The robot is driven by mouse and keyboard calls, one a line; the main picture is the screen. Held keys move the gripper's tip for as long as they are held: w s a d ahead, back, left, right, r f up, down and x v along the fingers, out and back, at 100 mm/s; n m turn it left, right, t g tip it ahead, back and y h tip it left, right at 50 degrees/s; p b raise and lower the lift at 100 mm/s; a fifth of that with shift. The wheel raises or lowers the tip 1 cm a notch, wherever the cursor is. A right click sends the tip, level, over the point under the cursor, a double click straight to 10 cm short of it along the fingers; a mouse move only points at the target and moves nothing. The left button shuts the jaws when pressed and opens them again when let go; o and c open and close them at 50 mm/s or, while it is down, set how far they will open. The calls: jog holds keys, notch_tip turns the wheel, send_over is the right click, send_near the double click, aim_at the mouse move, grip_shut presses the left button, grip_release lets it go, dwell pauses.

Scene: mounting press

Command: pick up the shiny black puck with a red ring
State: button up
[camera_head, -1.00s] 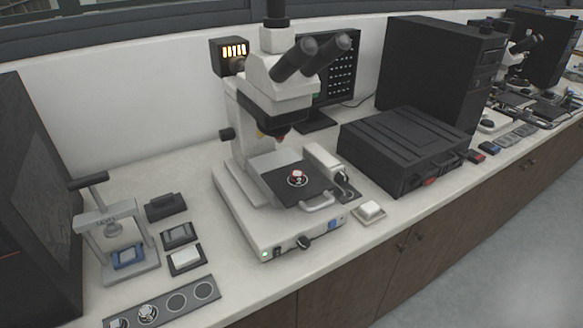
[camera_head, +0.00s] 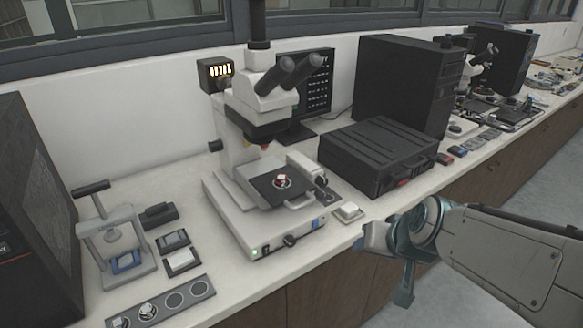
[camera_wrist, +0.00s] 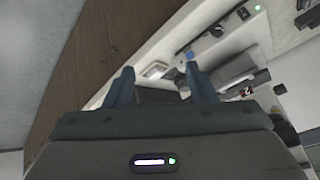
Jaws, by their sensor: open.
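The puck with a red ring (camera_head: 281,181) is small and sits on the black stage plate (camera_head: 264,187) of the microscope (camera_head: 262,130). Its top looks pale or shiny, and fine detail is too small to tell. My gripper (camera_head: 372,240) is at the right in the head view, near the counter's front edge, to the right of and in front of the microscope. In the wrist view my gripper (camera_wrist: 160,85) shows two blue fingers spread apart with nothing between them. The puck cannot be made out in the wrist view.
A small white-topped block (camera_head: 348,212) lies on the counter between the microscope and my gripper. A black case (camera_head: 375,155) stands behind it. A small press (camera_head: 118,240), several pads and a grey strip with round wells (camera_head: 170,300) stand at left.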

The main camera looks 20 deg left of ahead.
jog(key=w+a+r+t+y+p, duration=0.1)
jog(key=w+a+r+t+y, duration=0.15)
jog(key=w+a, duration=0.65)
jog(key=m+t+h+p, duration=0.2)
jog(key=t+h+p, duration=0.2)
jog(key=t+h, duration=0.35)
send_near(279, 180)
jog(key=shift+m, duration=0.3)
jog(key=w, duration=0.6)
jog(key=shift+f+p, duration=0.4)
jog(key=shift+w+d+f+p, duration=0.2)
jog(key=shift+w, duration=0.7)
jog(key=shift+w+d+f+p, duration=0.15)
jog(key=shift+w+f+p, duration=0.05)
jog(key=shift+w, duration=0.65)
jog(key=shift+w+d+f+p, duration=0.2)
jog(key=shift+w, duration=0.7)
jog(key=shift+g, duration=0.3)
jog(key=c, duration=1)
